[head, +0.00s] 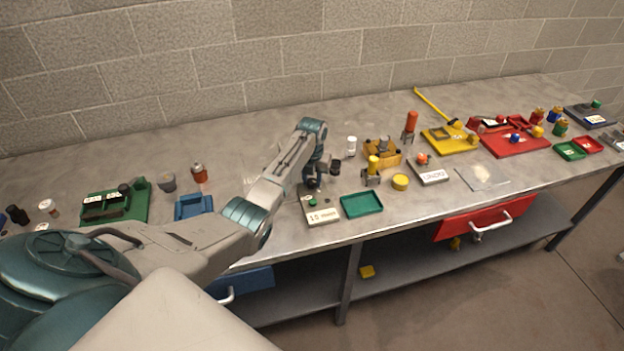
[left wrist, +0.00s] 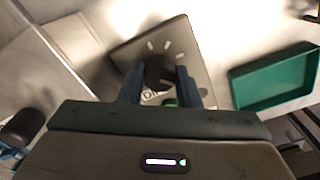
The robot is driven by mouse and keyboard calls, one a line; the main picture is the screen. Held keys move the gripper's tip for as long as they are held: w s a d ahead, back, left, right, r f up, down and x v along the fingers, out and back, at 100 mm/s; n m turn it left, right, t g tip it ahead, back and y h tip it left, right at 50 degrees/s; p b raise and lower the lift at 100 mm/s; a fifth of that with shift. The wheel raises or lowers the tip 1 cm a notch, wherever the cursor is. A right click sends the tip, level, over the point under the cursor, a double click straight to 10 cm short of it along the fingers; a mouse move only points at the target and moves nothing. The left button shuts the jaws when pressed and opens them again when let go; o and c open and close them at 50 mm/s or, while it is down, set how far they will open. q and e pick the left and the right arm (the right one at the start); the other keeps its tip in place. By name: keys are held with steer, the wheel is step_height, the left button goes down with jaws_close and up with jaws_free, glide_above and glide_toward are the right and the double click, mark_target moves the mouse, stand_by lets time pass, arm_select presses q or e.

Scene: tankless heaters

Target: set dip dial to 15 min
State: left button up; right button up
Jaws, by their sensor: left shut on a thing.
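The dip dial panel (head: 322,216) is a light grey plate near the front edge of the bench, below my left gripper. Its front label shows small text that I cannot read surely. In the left wrist view the panel (left wrist: 199,48) shows white tick marks around a dark round knob (left wrist: 160,70), with part of a "DI" label below. A green button (head: 312,203) is on the panel too. My left gripper (left wrist: 158,82) points down with its fingers on either side of the knob, shut on it. In the head view the left gripper (head: 313,183) partly hides the knob. My right gripper is not in view.
A green tray (head: 362,203) lies just right of the panel. A yellow-topped tool (head: 373,165), a yellow disc (head: 400,182) and a small white bottle (head: 351,146) stand nearby. A blue tray (head: 193,207) is at left. Bare bench lies behind the panel.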

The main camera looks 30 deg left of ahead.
mark_target(312, 180)
arm_select(q)
steer(key=shift+w+r, duration=0.1)
steer(key=o, duration=1)
steer(key=shift+c, duration=0.2)
steer(key=shift+r+b, duration=1.9)
steer(key=shift+r, duration=3.5)
